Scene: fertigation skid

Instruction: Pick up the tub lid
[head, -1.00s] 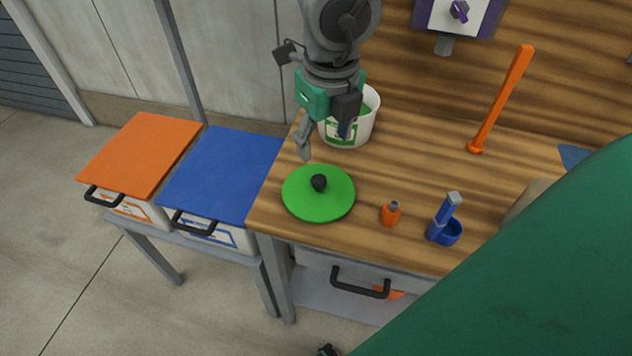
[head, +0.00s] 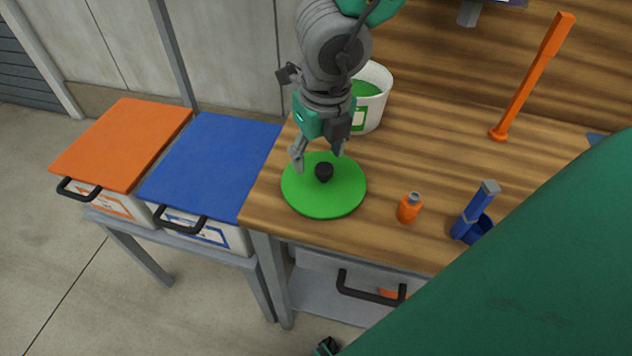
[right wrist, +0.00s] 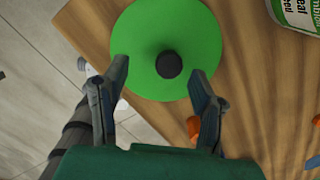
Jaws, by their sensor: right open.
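The tub lid (head: 340,199) is a flat green disc with a black knob (head: 324,173), lying on the wooden worktop near its front left corner. My right gripper (head: 318,154) is open above the lid, with its fingertips close to the knob. In the right wrist view the lid (right wrist: 193,38) fills the upper middle, and the knob (right wrist: 169,65) sits between the open fingers (right wrist: 160,69). I cannot tell if a finger touches it. A small dark part (head: 327,347) at the bottom edge of the head view may be my left gripper; its jaws cannot be made out.
A white tub (head: 375,108) with green inside stands behind my right gripper. Blue (head: 215,165) and orange (head: 125,143) lidded boxes are left.

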